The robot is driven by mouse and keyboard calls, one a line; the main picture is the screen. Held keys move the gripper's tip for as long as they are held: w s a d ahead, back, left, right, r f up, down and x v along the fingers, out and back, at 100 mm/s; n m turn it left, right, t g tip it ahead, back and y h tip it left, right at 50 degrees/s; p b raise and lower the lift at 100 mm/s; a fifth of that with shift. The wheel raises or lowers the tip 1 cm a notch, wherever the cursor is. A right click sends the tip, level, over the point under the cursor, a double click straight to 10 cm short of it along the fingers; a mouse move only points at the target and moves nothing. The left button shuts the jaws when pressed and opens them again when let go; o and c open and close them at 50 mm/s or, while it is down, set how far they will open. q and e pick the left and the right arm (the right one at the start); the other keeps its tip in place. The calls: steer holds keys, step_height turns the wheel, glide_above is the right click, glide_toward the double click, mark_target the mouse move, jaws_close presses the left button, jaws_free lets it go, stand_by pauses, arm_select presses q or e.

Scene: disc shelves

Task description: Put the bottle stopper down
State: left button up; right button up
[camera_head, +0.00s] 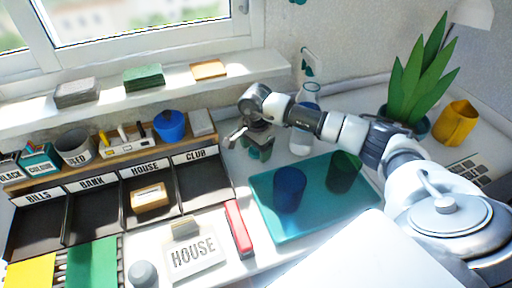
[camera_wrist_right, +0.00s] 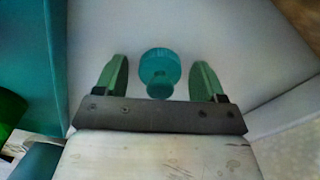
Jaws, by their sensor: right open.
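The bottle stopper, a round teal piece with a narrower knob (camera_wrist_right: 159,66), sits between the fingertips of my right gripper (camera_wrist_right: 160,80) in the right wrist view. Pale gaps show on both sides of it, so the fingers are apart from it. The pale surface lies behind it. In the head view my right gripper (camera_head: 260,150) points down at the pale counter, left of a pale bottle (camera_head: 301,142) that my arm partly covers. I cannot make out the stopper there. My left gripper is not in view.
A teal board (camera_head: 270,228) with a blue cup (camera_head: 289,188) and a green cup (camera_head: 343,170) lies in front. A sorter with labelled compartments (camera_head: 105,190) stands left. A red object (camera_head: 239,228) lies between. A potted plant (camera_head: 418,85) and a yellow cup (camera_head: 456,123) stand right.

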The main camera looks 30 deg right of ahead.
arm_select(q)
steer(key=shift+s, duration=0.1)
arm_select(e)
steer(key=shift+r, duration=0.1)
step_height(320, 180, up, 2)
steer(key=shift+r, duration=0.1)
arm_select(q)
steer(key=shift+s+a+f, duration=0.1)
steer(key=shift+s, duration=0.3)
arm_select(e)
step_height(320, 180, up, 10)
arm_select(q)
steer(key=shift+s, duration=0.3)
